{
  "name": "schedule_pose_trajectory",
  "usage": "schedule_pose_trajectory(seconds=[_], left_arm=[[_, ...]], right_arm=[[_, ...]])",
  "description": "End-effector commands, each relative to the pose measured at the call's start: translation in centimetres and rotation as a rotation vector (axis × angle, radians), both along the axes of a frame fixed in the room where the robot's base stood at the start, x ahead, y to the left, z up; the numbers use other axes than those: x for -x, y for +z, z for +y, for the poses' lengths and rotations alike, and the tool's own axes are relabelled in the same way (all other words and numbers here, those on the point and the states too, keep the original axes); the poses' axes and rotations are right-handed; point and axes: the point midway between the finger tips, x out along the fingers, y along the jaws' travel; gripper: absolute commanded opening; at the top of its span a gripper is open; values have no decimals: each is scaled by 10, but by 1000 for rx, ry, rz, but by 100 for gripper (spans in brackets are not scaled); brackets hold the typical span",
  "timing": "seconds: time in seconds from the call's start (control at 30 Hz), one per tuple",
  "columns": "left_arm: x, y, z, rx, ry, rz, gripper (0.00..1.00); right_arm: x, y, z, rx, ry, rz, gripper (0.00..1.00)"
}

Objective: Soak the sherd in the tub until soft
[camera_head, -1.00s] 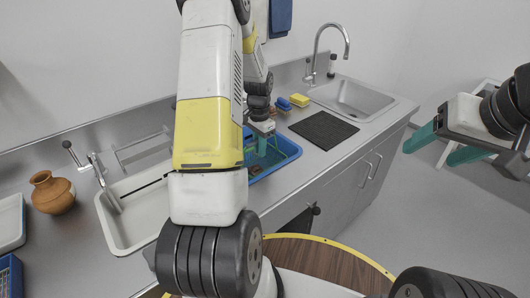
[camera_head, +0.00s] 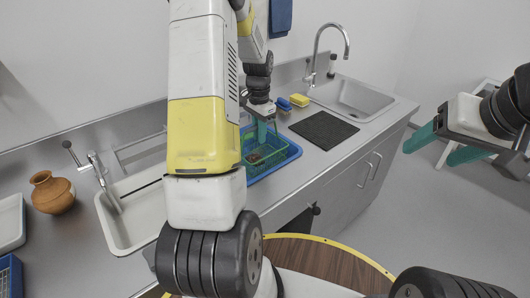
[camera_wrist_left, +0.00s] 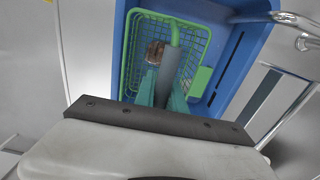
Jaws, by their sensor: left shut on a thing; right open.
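The blue tub (camera_head: 295,153) stands on the counter, partly hidden behind my left arm. A green wire basket (camera_head: 274,158) is at the tub, its rim near the tub's top. The brown sherd (camera_wrist_left: 154,52) lies inside the basket in the left wrist view; it is a small brown patch in the head view (camera_head: 255,158). My left gripper (camera_head: 262,132) is above the basket, its teal fingers shut on the basket's upright handle (camera_wrist_left: 174,40). Whether the basket's bottom is in water is hidden. My right gripper (camera_head: 440,146) is open and empty at the right, away from the counter.
A dark mat (camera_head: 324,130), a yellow sponge (camera_head: 299,100), a blue block (camera_head: 284,104) and the sink (camera_head: 352,98) are right of the tub. A blue crate (camera_head: 10,277) sits at lower left.

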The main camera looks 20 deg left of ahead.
Motion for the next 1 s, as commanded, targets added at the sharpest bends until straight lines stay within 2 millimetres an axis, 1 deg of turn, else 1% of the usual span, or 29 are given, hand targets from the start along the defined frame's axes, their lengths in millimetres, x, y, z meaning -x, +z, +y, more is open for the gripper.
schedule_pose_trajectory(seconds=[0.7, 1.0], left_arm=[[-1, 44, 0, 0, 0, -2, 0], [0, 50, 0, 1, -1, -1, 0]], right_arm=[[0, 0, 0, 0, 0, 0, 66], [0, 0, 0, 0, 0, 0, 66]])
